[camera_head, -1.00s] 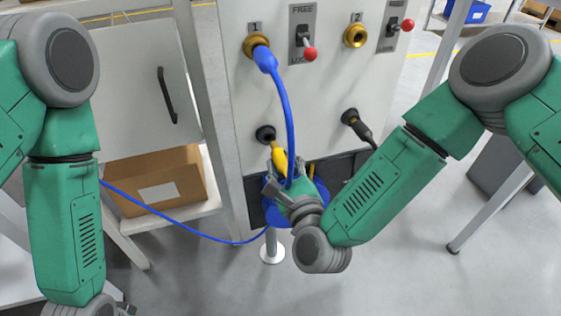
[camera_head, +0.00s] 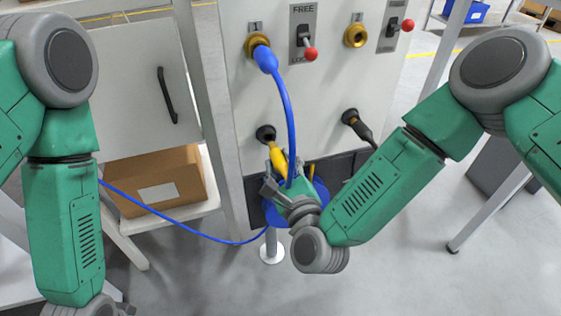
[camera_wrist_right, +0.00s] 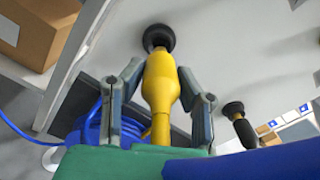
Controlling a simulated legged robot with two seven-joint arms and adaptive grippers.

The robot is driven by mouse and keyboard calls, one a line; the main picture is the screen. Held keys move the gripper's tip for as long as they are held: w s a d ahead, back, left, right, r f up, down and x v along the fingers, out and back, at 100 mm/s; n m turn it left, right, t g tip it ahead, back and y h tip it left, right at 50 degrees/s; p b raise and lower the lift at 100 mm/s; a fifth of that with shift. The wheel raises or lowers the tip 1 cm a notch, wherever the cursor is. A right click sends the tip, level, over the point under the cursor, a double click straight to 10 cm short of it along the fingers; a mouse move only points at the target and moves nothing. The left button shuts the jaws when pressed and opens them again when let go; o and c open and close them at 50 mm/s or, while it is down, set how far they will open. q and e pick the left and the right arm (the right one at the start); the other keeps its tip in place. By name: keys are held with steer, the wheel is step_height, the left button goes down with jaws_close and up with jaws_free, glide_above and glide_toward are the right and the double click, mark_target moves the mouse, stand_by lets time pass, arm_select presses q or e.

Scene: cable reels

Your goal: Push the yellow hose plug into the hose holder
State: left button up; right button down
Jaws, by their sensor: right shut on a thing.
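The yellow hose plug (camera_head: 277,157) is in my right gripper (camera_head: 277,178), below the black round hose holder (camera_head: 265,133) on the panel's lower left. In the right wrist view, the right gripper (camera_wrist_right: 161,72) has its two fingers on either side of the yellow plug (camera_wrist_right: 160,85) and is shut on it. The plug's narrow tip meets the black holder (camera_wrist_right: 158,37); how deep it sits is hidden. Only a dark piece of my left gripper (camera_head: 125,307) shows at the bottom left edge, and its jaws cannot be made out.
A blue hose (camera_head: 287,115) hangs from brass port 1 (camera_head: 256,44) in front of the panel. A blue reel (camera_head: 318,190) is behind my right gripper. A second black holder with a dark plug (camera_head: 357,126) is to the right. A cardboard box (camera_head: 195,180) stands left.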

mark_target(275, 153)
steer(key=shift+a, duration=0.15)
steer(key=shift+b+x, duration=0.55)
steer(key=shift+x, duration=1.1)
stand_by(0.4)
steer(key=c, duration=1.1)
jaws_free()
steer(key=shift+s, duration=0.15)
